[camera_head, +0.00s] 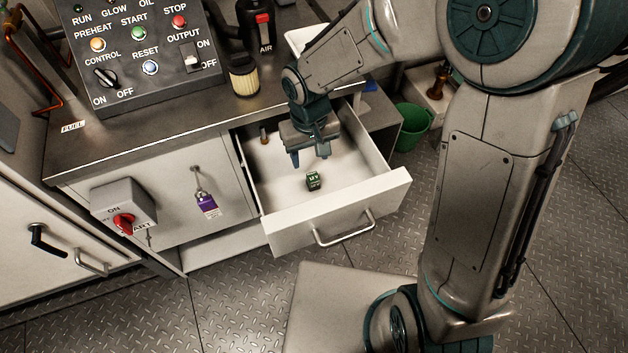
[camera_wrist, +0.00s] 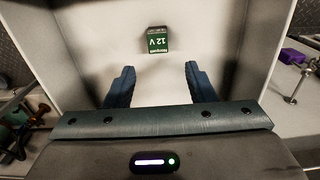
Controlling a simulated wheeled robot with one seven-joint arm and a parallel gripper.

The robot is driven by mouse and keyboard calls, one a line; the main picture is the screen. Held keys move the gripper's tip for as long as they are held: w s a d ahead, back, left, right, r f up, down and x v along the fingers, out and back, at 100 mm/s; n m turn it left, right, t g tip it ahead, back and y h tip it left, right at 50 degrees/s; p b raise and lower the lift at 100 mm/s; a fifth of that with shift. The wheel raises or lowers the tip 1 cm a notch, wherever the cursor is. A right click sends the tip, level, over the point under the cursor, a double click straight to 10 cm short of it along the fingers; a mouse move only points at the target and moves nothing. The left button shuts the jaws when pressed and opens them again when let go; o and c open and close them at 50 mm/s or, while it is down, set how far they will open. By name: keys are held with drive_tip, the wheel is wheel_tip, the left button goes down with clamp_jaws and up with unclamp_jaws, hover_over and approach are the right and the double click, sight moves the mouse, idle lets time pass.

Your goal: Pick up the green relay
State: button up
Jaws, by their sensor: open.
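The green relay (camera_head: 313,180) is a small dark green block with white lettering. It rests on the floor of the open white drawer (camera_head: 389,197), towards the drawer's front. My gripper (camera_head: 310,157) is over the drawer, pointing down, behind the relay and apart from it. In the wrist view the relay (camera_wrist: 158,40) shows "12 V" on its face and lies beyond the fingertips, roughly centred between them. My gripper's two fingers (camera_wrist: 160,72) are spread open with nothing between them.
A small brass-coloured cylinder (camera_head: 263,135) stands at the drawer's back left. The drawer walls surround the relay. A control panel (camera_head: 140,50) and a yellow filter (camera_head: 243,77) stand on the counter. A purple-tagged padlock (camera_head: 207,203) hangs on the cabinet. A green bucket (camera_head: 411,125) is right of the drawer.

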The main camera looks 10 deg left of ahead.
sight(311, 173)
wheel_tip(311, 173, down, 7)
drive_tip(key=shift+d+f+b, duration=0.15)
drive_tip(key=shift+b, duration=0.3)
drive_tip(key=c, duration=1)
